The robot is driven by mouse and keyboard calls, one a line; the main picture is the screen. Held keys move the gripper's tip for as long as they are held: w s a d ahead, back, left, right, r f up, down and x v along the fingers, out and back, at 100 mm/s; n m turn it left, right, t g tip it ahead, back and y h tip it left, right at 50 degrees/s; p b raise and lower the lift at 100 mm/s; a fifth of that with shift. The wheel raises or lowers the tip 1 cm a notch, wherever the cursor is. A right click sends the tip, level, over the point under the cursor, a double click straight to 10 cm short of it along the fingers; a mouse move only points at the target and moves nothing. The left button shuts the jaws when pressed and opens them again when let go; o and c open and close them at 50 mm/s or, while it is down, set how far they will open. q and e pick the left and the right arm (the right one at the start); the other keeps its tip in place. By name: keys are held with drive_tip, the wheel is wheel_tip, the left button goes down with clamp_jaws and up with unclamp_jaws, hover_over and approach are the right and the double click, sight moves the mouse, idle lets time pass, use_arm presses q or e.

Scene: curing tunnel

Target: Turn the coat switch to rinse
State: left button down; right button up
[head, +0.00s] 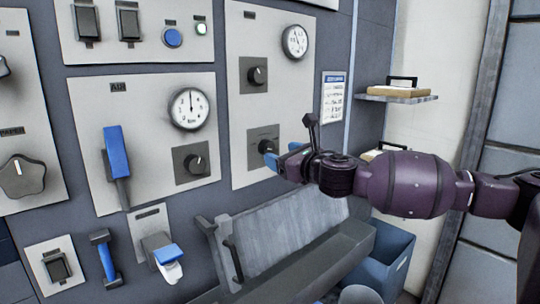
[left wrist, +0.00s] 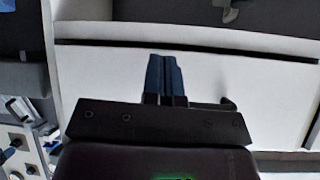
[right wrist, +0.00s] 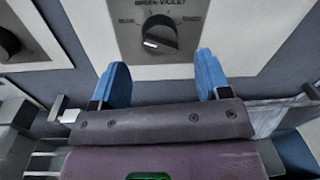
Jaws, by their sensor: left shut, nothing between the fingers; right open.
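A black rotary knob (right wrist: 160,33) on a grey plate is in front of my right gripper (right wrist: 165,85). Small lettering is above it and at both sides, too blurred to read surely; I cannot confirm that it is the coat switch. Its white mark shows at the knob's lower left. In the head view its plate (head: 262,133) is partly hidden by my right gripper (head: 282,158). The right fingers are open, blue and apart, below the knob in the wrist view, with nothing between them. My left gripper (left wrist: 164,78) is shut and empty, and outside the head view.
A similar knob (head: 257,75) and a gauge (head: 295,41) are higher on the same panel. The AIR panel to the left has a blue lever (head: 116,152), a gauge (head: 189,108) and a knob (head: 192,164). A sloped grey cover (head: 280,235) and a blue bin (head: 392,262) are below.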

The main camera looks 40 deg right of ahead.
sight(273, 150)
drive_tip(key=w+b, duration=0.1)
drive_tip(key=w, duration=0.3)
drive_tip(key=shift+f, duration=0.1)
drive_tip(key=shift+w, duration=0.3)
